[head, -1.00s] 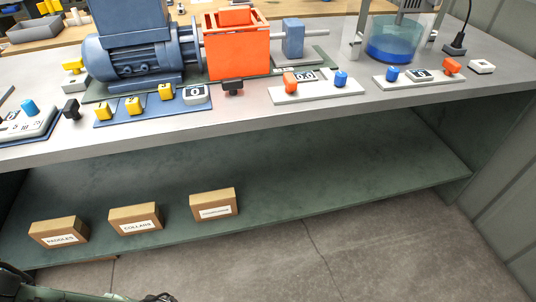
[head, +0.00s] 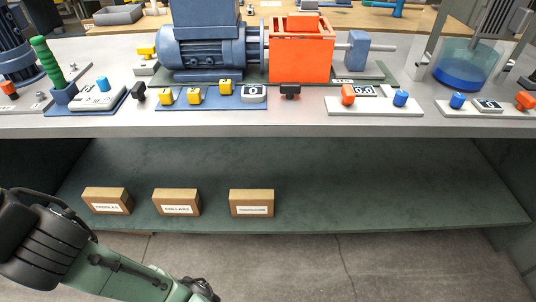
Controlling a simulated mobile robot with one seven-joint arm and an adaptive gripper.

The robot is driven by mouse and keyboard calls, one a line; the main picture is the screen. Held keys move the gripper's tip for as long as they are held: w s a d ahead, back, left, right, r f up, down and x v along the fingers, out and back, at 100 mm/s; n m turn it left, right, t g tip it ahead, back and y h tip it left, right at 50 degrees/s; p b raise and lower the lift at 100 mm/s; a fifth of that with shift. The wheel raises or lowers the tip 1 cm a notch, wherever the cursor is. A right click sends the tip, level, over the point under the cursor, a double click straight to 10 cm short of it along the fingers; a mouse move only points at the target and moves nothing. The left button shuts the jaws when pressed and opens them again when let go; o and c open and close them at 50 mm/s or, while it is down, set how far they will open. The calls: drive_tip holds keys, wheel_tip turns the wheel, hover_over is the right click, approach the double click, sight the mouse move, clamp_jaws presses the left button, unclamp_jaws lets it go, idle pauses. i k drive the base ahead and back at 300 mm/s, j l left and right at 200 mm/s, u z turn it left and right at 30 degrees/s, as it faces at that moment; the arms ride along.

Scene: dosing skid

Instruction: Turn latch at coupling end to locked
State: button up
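An orange coupling guard (head: 300,60) stands at the middle of the bench, between a blue motor (head: 208,50) and a small blue bearing block (head: 357,50). Another black knob (head: 138,93) stands farther left on the bench, left of the yellow knobs. My arm shows low at the left, below the bench top and well away from the latch. My gripper cannot be made out in the picture.
A panel with yellow knobs (head: 194,97) lies left of the latch. A plate with orange and blue knobs (head: 374,106) lies to its right. A green-handled lever (head: 48,62) rises at the far left. Several cardboard boxes (head: 252,203) stand on the lower shelf (head: 370,190).

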sight(289, 89)
drive_tip(key=i+j+z, duration=0.6)
drive_tip(key=j, duration=0.3)
